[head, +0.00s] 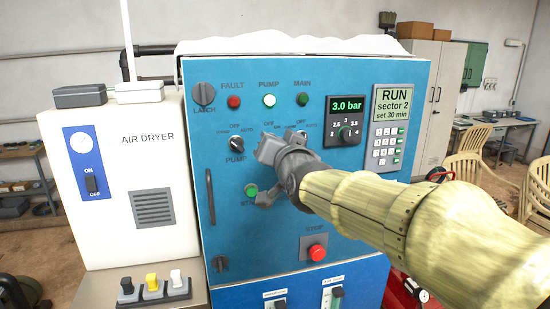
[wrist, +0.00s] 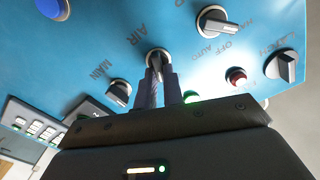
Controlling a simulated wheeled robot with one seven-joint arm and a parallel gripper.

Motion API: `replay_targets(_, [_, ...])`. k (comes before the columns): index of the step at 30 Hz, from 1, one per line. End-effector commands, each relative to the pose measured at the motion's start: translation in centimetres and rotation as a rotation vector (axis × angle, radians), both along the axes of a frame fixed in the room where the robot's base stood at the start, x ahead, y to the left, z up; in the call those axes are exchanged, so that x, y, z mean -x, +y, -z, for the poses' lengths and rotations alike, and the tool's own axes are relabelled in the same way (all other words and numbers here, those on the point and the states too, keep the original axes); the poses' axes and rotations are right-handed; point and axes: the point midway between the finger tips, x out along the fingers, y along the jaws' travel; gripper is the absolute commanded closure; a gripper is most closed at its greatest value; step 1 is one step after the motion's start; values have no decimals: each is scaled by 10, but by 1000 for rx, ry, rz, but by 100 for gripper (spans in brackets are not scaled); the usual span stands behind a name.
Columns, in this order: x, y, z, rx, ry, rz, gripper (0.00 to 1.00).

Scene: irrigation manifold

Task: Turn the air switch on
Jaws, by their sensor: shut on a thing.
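The air switch (wrist: 157,57) is a dark rotary knob on the blue panel (wrist: 95,40), with AIR lettered beside it in the wrist view. My gripper (wrist: 160,73) has its two fingers close together on this knob, one on each side. The exact angle of the knob is hard to tell because the fingers cover much of it. In the head view my gripper (head: 278,160) is against the middle of the panel, right of the pump switch (head: 236,144), and hides the air switch.
A third rotary switch (wrist: 119,92) sits close beside my fingers. A green start button (head: 251,190) and a red stop button (head: 317,252) are below my gripper. A vertical handle (head: 210,197) sticks out at the panel's left. The white air dryer (head: 120,210) stands left.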

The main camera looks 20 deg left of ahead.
Motion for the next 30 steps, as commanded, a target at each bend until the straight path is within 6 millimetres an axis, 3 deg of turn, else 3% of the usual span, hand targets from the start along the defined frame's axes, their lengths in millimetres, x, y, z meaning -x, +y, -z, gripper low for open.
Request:
replay_targets(15, [-1,-2,3,-283,173,0,100])
replay_targets(30, [-1,-2,2,-312,193,0,100])
